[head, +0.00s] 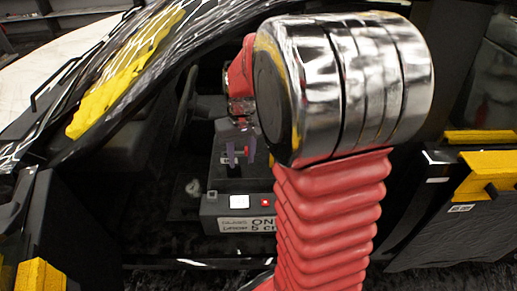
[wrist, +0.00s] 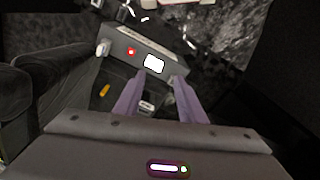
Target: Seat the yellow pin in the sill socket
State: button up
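A small yellow piece (wrist: 104,90), which looks like the yellow pin, lies on the dark surface left of my fingers in the wrist view. I cannot make it out in the head view. My gripper (wrist: 162,78) has its two purple fingers apart, with no held object visible between them. In the head view my gripper (head: 240,153) hangs inside the car, above the dark grey box. I cannot pick out the sill socket for certain in either view.
The dark grey box (head: 210,222) carries a white square, a red light and a printed label; it also shows in the wrist view (wrist: 120,42). Dark seats (wrist: 35,85) stand at left. Yellow blocks (head: 487,178) sit on the door at right.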

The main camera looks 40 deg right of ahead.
jog(key=w+d+f+n, duration=0.1)
jog(key=w+d+f, duration=0.3)
jog(key=d+f, duration=0.4)
jog(key=w+d+f+n+y, duration=0.15)
jog(key=w+d+f, duration=0.25)
jog(key=d+f, duration=0.45)
jog(key=w+d+f+n, duration=0.1)
jog(key=w+d+f, duration=0.4)
jog(key=d+f, duration=0.3)
jog(key=w+d+f+n, duration=0.1)
jog(key=w+d+n, duration=0.3)
jog(key=w+n, duration=0.1)
jog(key=shift+n+t+h, duration=0.35)
jog(key=shift+n+t, duration=0.05)
jog(key=shift+n, duration=0.05)
jog(key=shift+f, duration=0.1)
jog(key=shift+w+f, duration=0.1)
jog(key=shift+f, duration=0.95)
jog(key=shift+f, duration=0.1)
